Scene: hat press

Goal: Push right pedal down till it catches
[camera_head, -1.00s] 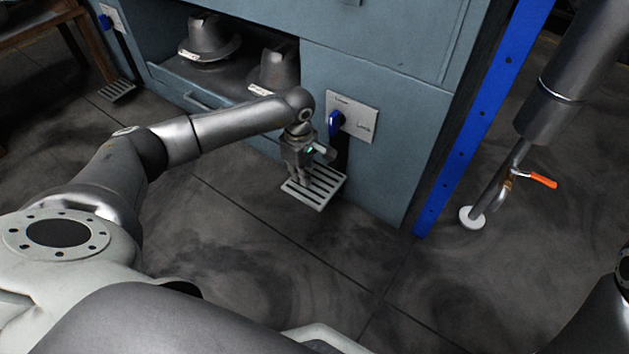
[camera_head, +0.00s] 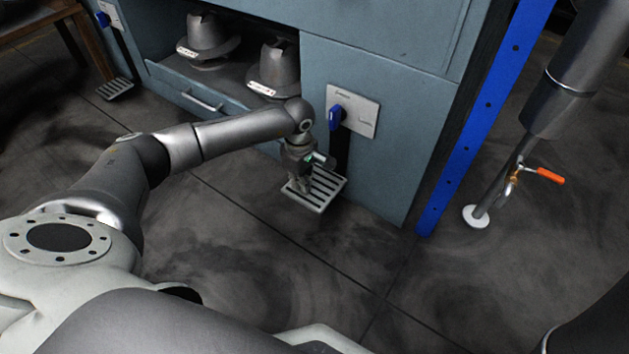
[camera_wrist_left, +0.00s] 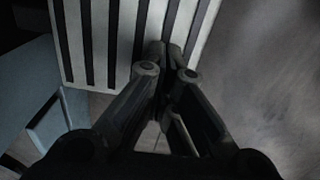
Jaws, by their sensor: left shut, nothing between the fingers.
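The right pedal (camera_head: 323,190) is a pale slotted metal plate low at the front of the blue-grey cabinet. A dark vertical slot runs above it. My left gripper (camera_head: 302,191) points down over the pedal's left part, shut and empty. In the left wrist view the pedal's slats (camera_wrist_left: 105,35) fill the upper left, and the shut fingertips (camera_wrist_left: 165,50) are at its edge. I cannot tell for sure whether the tips touch it. My right gripper is not in view.
A plate with a blue lever (camera_head: 335,117) is above the pedal. Two grey hat forms (camera_head: 207,38) stand in the cabinet opening. The left pedal (camera_head: 114,88) is at the far left. A blue post (camera_head: 470,130) and a pipe with an orange-handled valve (camera_head: 550,176) stand right. The floor in front is clear.

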